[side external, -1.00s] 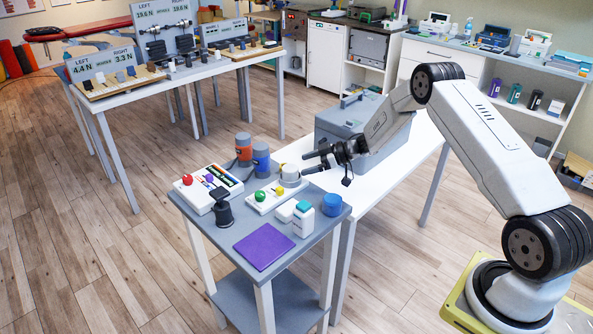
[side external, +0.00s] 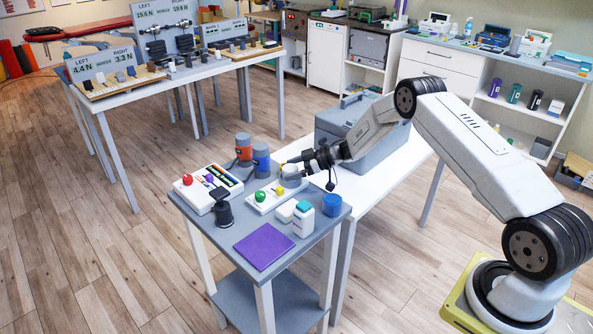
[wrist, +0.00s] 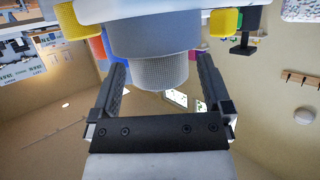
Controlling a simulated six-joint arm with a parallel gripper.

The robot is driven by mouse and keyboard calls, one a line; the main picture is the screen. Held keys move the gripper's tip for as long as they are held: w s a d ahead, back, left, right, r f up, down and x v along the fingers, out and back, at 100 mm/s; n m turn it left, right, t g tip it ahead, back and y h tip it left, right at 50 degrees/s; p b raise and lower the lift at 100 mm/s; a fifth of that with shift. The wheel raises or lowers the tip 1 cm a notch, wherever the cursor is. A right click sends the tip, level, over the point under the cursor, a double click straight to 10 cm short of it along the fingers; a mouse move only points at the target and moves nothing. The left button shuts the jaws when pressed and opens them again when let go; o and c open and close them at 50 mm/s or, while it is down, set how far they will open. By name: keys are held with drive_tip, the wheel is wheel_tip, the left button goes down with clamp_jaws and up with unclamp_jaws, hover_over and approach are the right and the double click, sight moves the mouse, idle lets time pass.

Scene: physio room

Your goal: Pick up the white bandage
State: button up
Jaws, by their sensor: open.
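The white bandage (side external: 291,171) is a short pale roll at the back edge of the white board with coloured knobs (side external: 262,203), on the small grey table. My gripper (side external: 293,161) is at the roll, its fingers partly overlapping it in the side view. In the wrist view a white woven roll (wrist: 160,74) lies between the two open fingers (wrist: 162,68). A gap shows on each side, and I cannot tell whether either finger touches it. A wider grey-blue round piece (wrist: 152,36) adjoins the roll.
Blue (side external: 261,160) and grey-orange (side external: 244,148) canisters stand close left of my gripper. A blue cup (side external: 332,204) and white bottle (side external: 303,219) stand in front. A purple pad (side external: 263,246) lies at the front. A large grey case (side external: 350,125) stands behind on the white table.

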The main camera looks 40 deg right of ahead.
drive_tip(key=c, duration=1.2)
drive_tip(key=shift+r, duration=0.2)
drive_tip(key=shift+r, duration=0.85)
drive_tip(key=shift+s+a+r, duration=0.4)
drive_tip(key=shift+s+r, duration=1.4)
drive_tip(key=shift+s, duration=0.5)
drive_tip(key=shift+s+a+r, duration=0.35)
drive_tip(key=shift+s+r, duration=1.5)
drive_tip(key=shift+s, duration=0.45)
drive_tip(key=shift+s+a+r, duration=0.4)
drive_tip(key=shift+s+r, duration=1.4)
drive_tip(key=shift+s, duration=0.5)
